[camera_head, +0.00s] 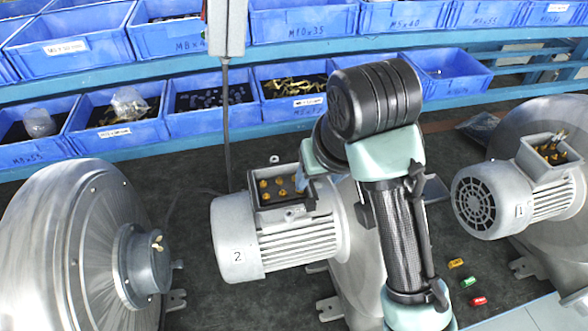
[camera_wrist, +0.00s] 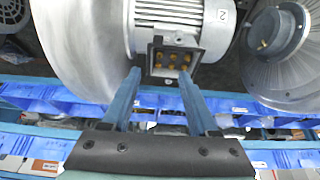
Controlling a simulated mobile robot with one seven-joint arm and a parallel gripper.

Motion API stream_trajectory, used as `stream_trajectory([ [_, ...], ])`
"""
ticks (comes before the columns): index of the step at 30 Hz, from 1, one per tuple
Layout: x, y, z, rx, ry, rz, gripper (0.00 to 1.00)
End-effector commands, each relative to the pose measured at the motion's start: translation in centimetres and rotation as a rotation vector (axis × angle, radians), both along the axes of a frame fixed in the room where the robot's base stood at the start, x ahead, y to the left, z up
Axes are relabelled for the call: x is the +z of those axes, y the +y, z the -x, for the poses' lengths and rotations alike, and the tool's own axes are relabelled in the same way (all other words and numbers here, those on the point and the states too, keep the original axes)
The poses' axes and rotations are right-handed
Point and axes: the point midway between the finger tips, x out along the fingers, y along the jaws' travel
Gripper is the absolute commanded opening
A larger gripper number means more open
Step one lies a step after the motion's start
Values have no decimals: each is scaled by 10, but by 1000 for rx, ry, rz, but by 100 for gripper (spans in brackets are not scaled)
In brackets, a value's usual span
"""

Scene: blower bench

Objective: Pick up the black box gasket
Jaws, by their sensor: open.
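The motor marked 2 (camera_head: 236,240) lies in the middle of the bench with its terminal box open and brass terminals (camera_head: 279,186) showing. A thin dark rim, which looks like the black box gasket (camera_head: 281,207), runs around the box opening. The same dark gasket rim shows in the wrist view (camera_wrist: 151,60) around the brass terminals. My gripper (camera_wrist: 160,73) is open and empty, its two blue fingers apart and pointing towards the box. In the head view my gripper (camera_head: 308,190) is at the right side of the box, partly hidden by my arm. I cannot tell whether the fingers touch anything.
Blue bins (camera_head: 212,109) fill the racks behind. A grey controller (camera_head: 226,28) hangs on a cable above the motor. A large blower (camera_head: 70,250) stands left and motor 1 (camera_head: 483,200) right. Small yellow, green and red pieces (camera_head: 468,282) lie at the front right.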

Motion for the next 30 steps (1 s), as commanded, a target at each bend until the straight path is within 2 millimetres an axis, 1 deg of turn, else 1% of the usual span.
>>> stream_trajectory([
  [2, -2, -4, 4, -1, 37, 9, 60],
  [5, -13, -2, 3, 1, 49, 9, 60],
  [12, -53, 3, -10, 1, 47, 10, 60],
  [14, -62, 3, -14, 1, 48, 11, 60],
  [18, -72, 4, -19, 0, 44, 12, 60],
  [24, -77, 5, -23, -1, 45, 12, 60],
  [26, -83, 4, -25, -2, 45, 11, 60],
  [28, -95, 5, -28, 1, 47, 10, 60],
  [29, -92, 4, -29, -2, 49, 11, 60],
  [30, -95, 3, -31, -3, 50, 11, 60],
])
